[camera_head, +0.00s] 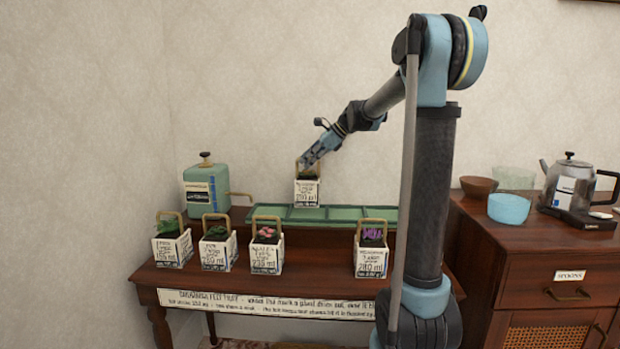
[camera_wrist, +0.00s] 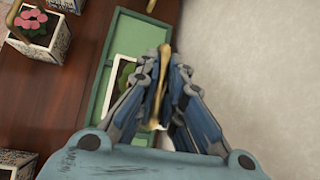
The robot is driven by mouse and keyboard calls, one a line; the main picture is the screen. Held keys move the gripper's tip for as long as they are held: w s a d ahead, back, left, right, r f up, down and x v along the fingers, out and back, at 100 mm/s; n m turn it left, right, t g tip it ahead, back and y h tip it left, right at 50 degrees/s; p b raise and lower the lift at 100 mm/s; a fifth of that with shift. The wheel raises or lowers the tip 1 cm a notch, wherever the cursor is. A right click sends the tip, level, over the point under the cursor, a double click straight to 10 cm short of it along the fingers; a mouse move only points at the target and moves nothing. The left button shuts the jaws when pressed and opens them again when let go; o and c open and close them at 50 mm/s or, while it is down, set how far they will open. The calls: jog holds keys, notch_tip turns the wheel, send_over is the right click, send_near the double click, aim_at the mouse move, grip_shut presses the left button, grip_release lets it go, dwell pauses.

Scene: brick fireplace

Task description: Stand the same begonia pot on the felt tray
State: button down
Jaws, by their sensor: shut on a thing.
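My gripper (camera_head: 304,169) is shut on the wooden handle of a white labelled pot (camera_head: 307,194) with dark green leaves. I take this to be the begonia pot; the small print on its label is too blurred to read. The long green felt tray (camera_head: 345,213) lies at the back of the table, and the pot hangs or stands at its left-middle part. I cannot tell whether its base touches the tray. In the wrist view my gripper (camera_wrist: 168,95) pinches the handle (camera_wrist: 158,88), the pot's rim (camera_wrist: 112,78) is over the tray (camera_wrist: 121,38), and my fingers hide much of the pot.
Several handled pots line the table's front: two leafy ones (camera_head: 172,249) (camera_head: 218,251), one pink-flowered (camera_head: 266,254), one purple-flowered (camera_head: 371,261). A gap separates the last two. A green canister (camera_head: 206,188) stands back left. A cabinet (camera_head: 545,250) with bowls and a kettle is right.

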aim_at(301, 177)
jog(key=shift+f, duration=2.2)
jog(key=c, duration=1.7)
grip_release()
jog(key=shift+s, duration=0.1)
jog(key=v, duration=1.2)
